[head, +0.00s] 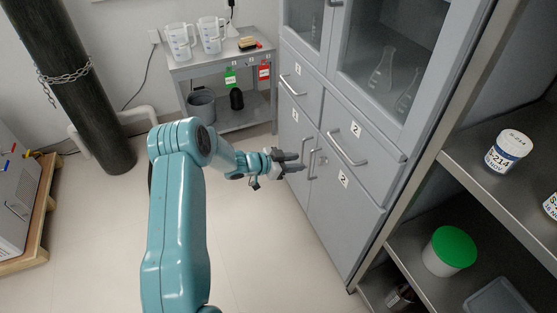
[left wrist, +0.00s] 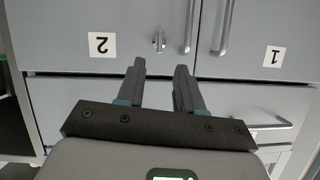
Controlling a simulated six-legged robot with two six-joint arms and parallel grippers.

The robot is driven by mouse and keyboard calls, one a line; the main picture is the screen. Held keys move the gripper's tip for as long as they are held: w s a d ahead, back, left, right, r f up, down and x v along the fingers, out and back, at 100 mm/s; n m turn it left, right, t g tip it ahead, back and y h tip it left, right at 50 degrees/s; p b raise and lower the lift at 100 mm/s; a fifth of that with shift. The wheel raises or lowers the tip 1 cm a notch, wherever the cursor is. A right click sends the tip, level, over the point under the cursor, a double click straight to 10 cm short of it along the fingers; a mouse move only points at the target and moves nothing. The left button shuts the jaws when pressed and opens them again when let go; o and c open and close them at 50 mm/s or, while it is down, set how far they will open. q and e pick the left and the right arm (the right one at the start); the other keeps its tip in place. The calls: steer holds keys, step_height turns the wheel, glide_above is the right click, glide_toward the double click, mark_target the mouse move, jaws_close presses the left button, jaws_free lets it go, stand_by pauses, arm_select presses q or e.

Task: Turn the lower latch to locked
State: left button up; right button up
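The lower latch (left wrist: 158,41) is a small metal turn-piece on the grey lower door marked 2 (left wrist: 128,44), beside that door's vertical bar handle (left wrist: 188,26). In the head view the latch (head: 322,160) is small, and its turn position is hard to read. My left gripper (head: 296,162) reaches the lower doors from the left. In the left wrist view its two fingers (left wrist: 160,68) are apart with nothing between them. The latch shows just beyond the fingertips, lined up with the gap, and appears untouched. My right gripper is not in view.
Door 1's bar handle (left wrist: 225,28) stands close to door 2's. Drawers with bar handles (head: 346,149) sit above the lower doors. A shelf rack (head: 480,185) with jars stands at right. A cart (head: 225,62) with jugs stands behind.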

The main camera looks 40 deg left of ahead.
arm_select(q)
steer(key=v, duration=0.7)
steer(key=shift+p, duration=0.4)
steer(key=shift+w+d, duration=0.1)
steer(key=w+d+m+g+h, duration=0.1)
steer(key=w+d+h, duration=0.1)
steer(key=d, duration=0.7)
steer(key=w+d+g+h, duration=0.1)
steer(key=w+d+h, duration=0.15)
steer(key=d, duration=0.65)
steer(key=s+d+f+n+g+y, duration=0.1)
steer(key=s+d+f+n+g, duration=0.25)
steer(key=d, duration=0.95)
steer(key=s+d+f+n+g+y, duration=0.15)
steer(key=s+f+g, duration=0.3)
steer(key=s, duration=0.75)
steer(key=s+d+f+n+g+y, duration=0.1)
steer(key=s+f+n+g+y, duration=0.35)
steer(key=s, duration=0.75)
step_height(320, 180, up, 14)
steer(key=m+t+h+p, duration=0.1)
steer(key=t+h+p, duration=0.1)
steer(key=p, duration=1.4)
steer(key=shift+w+d+r, duration=0.2)
steer(key=shift+w, duration=0.05)
